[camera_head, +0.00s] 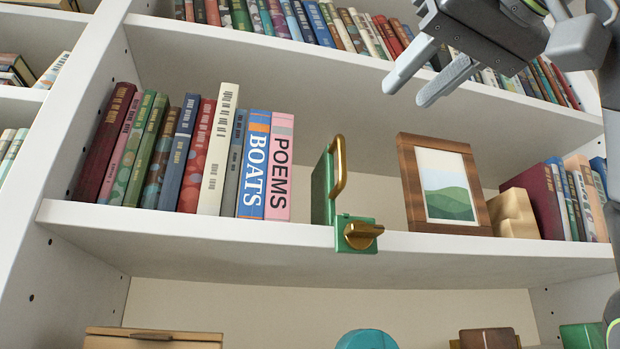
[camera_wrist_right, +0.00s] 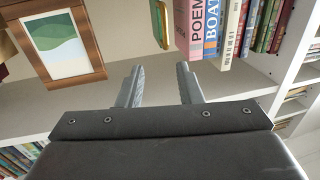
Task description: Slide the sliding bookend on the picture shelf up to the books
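The sliding bookend is a green plate (camera_head: 323,190) with a brass handle (camera_head: 340,168) and a brass knob (camera_head: 361,235) on a green clamp at the front edge of the picture shelf (camera_head: 200,222). A gap separates it from the row of books, whose right end is the pink POEMS book (camera_head: 277,170) beside the blue BOATS book (camera_head: 253,165). My right gripper (camera_head: 422,82) is open and empty, above and right of the bookend in the head view. In the right wrist view its fingers (camera_wrist_right: 158,88) are apart, with part of the bookend (camera_wrist_right: 160,24) beyond them. My left gripper is not in view.
A wooden-framed picture (camera_head: 445,185) stands right of the bookend, beside a tan block-like object (camera_head: 514,214) and more books (camera_head: 565,200). The upper shelf (camera_head: 330,62) with books overhangs. A wooden box (camera_head: 150,338) and a teal object (camera_head: 367,342) sit below.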

